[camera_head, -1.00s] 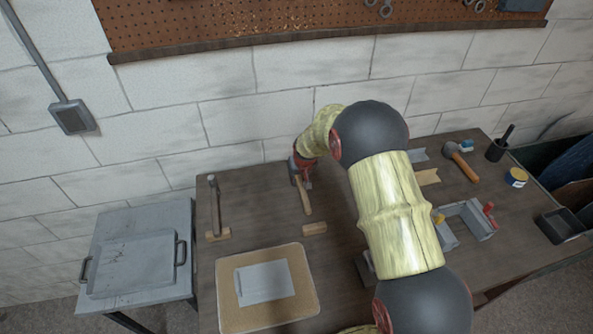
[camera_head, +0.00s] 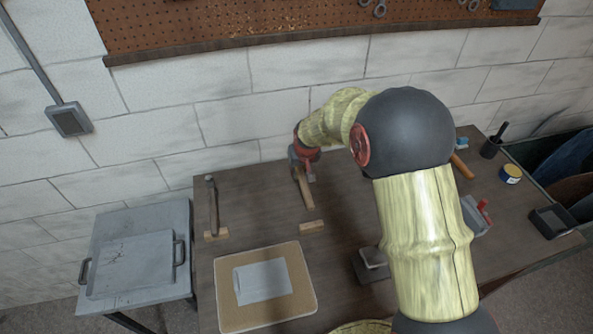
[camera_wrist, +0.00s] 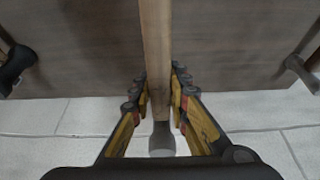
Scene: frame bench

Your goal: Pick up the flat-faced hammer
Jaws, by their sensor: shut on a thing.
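The hammer in my gripper has a pale wooden handle (camera_head: 306,193) and a grey head. In the wrist view the handle (camera_wrist: 156,50) runs up between the fingers and the grey head (camera_wrist: 162,141) shows below them. My gripper (camera_wrist: 157,92) is shut on the handle near the head. In the head view my gripper (camera_head: 305,160) is at the back of the bench, partly hidden by my arm. The head's face shape is too small to tell.
The wooden bench (camera_head: 250,190) carries a small block (camera_head: 312,227) and a tan board (camera_head: 305,310) with a grey sheet. A third hammer's handle (camera_head: 461,166) shows right of my arm, near a yellow tin (camera_head: 510,174) and a black tray (camera_head: 551,221). The block wall stands close behind.

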